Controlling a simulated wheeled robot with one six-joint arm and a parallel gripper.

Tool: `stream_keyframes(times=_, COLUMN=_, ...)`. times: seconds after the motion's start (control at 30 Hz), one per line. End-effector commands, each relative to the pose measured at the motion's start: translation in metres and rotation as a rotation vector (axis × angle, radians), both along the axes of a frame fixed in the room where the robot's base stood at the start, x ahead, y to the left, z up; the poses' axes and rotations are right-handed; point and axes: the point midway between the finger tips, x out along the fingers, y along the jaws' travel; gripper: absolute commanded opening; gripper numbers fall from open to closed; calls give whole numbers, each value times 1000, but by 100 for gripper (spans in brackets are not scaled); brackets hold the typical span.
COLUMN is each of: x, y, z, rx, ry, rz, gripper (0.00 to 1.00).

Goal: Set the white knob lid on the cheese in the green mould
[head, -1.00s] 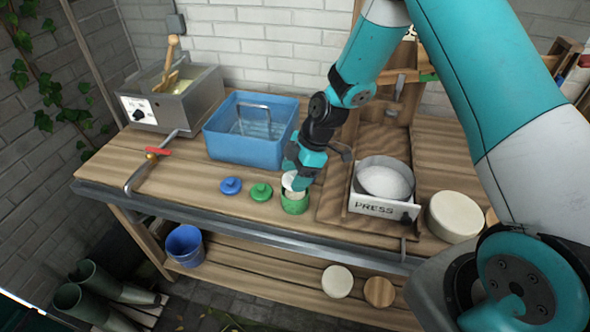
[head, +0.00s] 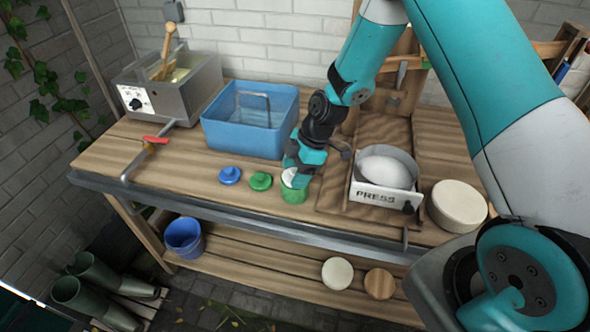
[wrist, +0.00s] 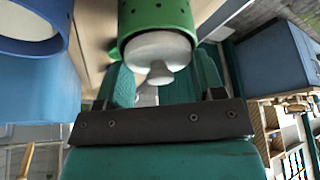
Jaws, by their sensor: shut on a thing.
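The green mould (head: 294,196) stands upright near the front edge of the bench, and its holed side shows in the wrist view (wrist: 152,16). The white knob lid (head: 288,177) is at the mould's top opening, its knob (wrist: 160,74) facing my gripper. My gripper (head: 298,178) is right over the mould, pointing down, shut on the lid. In the wrist view its teal fingers lie either side of the lid. The lid hides the cheese, and I cannot tell whether the lid touches it.
A blue lid (head: 230,176) and a green lid (head: 261,181) lie left of the mould. A blue basin (head: 220,137) stands behind them. The press box (head: 380,194) is close on the right, with a pale round cheese (head: 458,205) beyond it.

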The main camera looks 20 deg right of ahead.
Motion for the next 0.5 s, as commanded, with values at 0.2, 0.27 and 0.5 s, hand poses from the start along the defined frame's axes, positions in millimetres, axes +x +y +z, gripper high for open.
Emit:
stream_keyframes(times=0.2, x=0, y=0, z=0, rx=0, ry=0, rz=0, gripper=40)
stream_keyframes(times=0.27, x=0, y=0, z=0, rx=0, ry=0, rz=0, gripper=76)
stream_keyframes(times=0.5, x=0, y=0, z=0, rx=0, ry=0, rz=0, gripper=92)
